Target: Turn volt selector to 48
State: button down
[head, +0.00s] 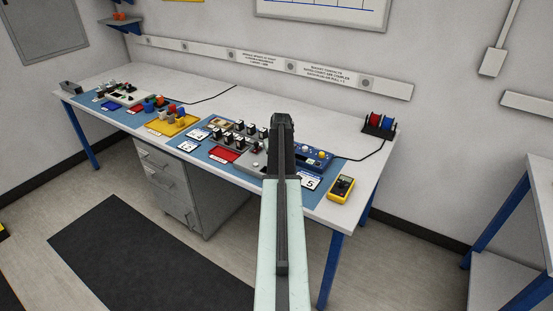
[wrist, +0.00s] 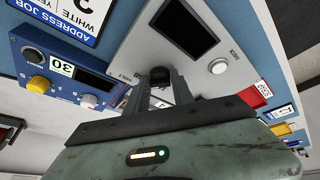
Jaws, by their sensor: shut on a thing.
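The volt selector is a small black knob (wrist: 160,74) on a light grey panel (wrist: 128,52), beside a printed VOLT label, in the wrist view. My gripper (wrist: 160,88) is shut on this knob, with a finger on either side. The panel also carries a dark, blank-looking screen (wrist: 184,26) and a round white button (wrist: 218,66). In the head view my gripper (head: 281,122) and arm cover the knob and part of the panel.
A blue unit (wrist: 62,72) with black, yellow and white knobs and a tag reading 30 stands beside the panel. A yellow multimeter (head: 342,188) lies near the bench's front right edge. Several black-topped parts (head: 228,135) stand left of my arm.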

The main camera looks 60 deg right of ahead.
jog(key=m, duration=0.3)
jog(key=shift+w+g+h, duration=0.3)
jog(key=shift+w+g, duration=0.05)
jog(key=shift+g, duration=0.05)
jog(key=shift+s+a+m, duration=0.1)
jog(key=shift+a+m, duration=0.05)
jog(key=shift+m, duration=0.25)
jog(key=c, duration=1.4)
grip_release()
jog(key=p+v, duration=0.7)
jog(key=shift+a+r, duration=0.15)
jog(key=shift+r, duration=0.2)
